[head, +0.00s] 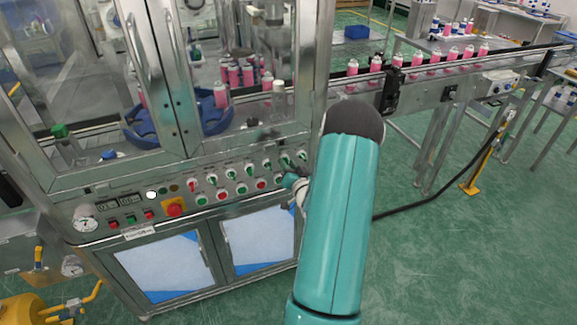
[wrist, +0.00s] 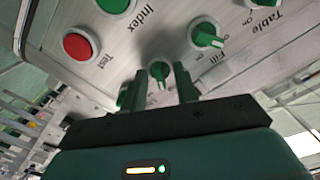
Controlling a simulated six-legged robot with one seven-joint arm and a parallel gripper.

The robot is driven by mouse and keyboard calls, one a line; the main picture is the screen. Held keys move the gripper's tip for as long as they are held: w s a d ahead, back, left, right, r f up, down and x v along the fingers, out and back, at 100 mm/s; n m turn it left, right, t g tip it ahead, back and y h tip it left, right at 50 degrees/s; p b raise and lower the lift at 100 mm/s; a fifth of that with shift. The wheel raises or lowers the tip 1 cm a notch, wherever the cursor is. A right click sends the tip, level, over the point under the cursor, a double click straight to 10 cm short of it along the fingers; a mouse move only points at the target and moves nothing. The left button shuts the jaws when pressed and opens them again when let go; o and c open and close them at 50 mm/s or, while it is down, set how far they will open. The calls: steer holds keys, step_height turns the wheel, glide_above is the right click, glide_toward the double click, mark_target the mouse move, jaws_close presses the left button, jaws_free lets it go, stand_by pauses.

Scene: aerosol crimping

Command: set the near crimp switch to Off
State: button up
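In the wrist view, my gripper (wrist: 158,82) has its two dark green fingers apart, pointing at the switch panel. A green rotary switch (wrist: 159,70) on a pale round base shows between the fingertips. I cannot tell whether the fingers touch it. Its name label is hidden, and I read no "Crimp" label in either view. A green switch near the "Fill" label (wrist: 206,37) sits just right of it. In the head view, my gripper (head: 292,183) is at the right end of the machine's switch panel (head: 238,180), partly hidden behind my teal arm.
A red button labelled "Test" (wrist: 78,46) and a green button labelled "Index" (wrist: 114,3) are close by in the wrist view. A red emergency stop (head: 175,208) sits further left on the panel. A conveyor with pink cans (head: 417,60) runs off to the right.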

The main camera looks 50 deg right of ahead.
jaws_close()
steer(key=shift+n, duration=0.5)
steer(key=n, duration=1.1)
stand_by(0.4)
jaws_free()
